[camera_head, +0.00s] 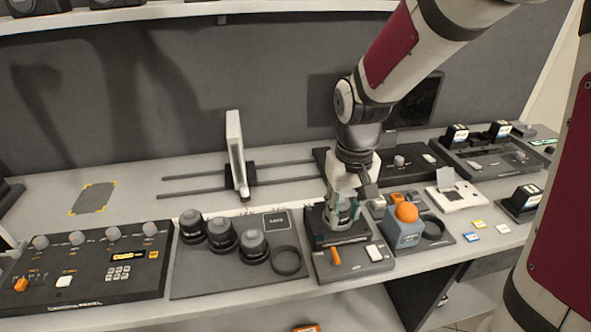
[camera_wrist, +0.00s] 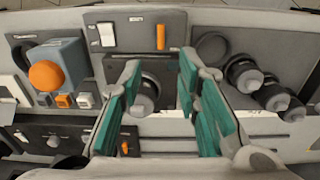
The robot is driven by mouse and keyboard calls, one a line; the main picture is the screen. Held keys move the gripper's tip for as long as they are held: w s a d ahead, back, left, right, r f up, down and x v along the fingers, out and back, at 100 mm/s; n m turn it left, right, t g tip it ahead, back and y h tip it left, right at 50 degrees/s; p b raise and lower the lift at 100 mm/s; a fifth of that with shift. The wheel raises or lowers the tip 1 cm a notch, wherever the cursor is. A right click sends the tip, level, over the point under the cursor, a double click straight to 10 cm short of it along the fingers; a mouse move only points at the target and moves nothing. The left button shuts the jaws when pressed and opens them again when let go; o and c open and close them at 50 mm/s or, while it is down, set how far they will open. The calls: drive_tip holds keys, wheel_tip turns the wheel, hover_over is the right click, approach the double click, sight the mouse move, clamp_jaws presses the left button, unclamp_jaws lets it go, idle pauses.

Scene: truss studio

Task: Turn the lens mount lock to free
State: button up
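The lens mount unit is a dark panel (camera_head: 352,262) with an orange lever (camera_head: 336,256) and a white rocker (camera_head: 374,252) on its front part. In the wrist view the orange lever (camera_wrist: 161,37) and white rocker (camera_wrist: 107,35) show near the top. Behind them, a round grey knob-like part (camera_wrist: 142,104) sits in a dark ring. My gripper (camera_head: 343,212) points down over the rear part of this unit. In the wrist view my gripper (camera_wrist: 159,68) is open, its teal pads on both sides of the round part, with nothing held. Contact cannot be told.
A blue-grey block with an orange ball (camera_head: 406,212) stands close to the right of my gripper. Several dark lenses (camera_head: 222,235) stand on a mat to the left, beside an empty ring (camera_head: 287,261). A white upright panel (camera_head: 237,155) stands behind.

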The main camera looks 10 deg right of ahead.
sight(336, 254)
drive_tip(key=f, duration=1.5)
drive_tip(key=shift+w+f, duration=0.3)
drive_tip(key=shift+w, duration=0.05)
drive_tip(key=shift+c, duration=0.2)
clamp_jaws()
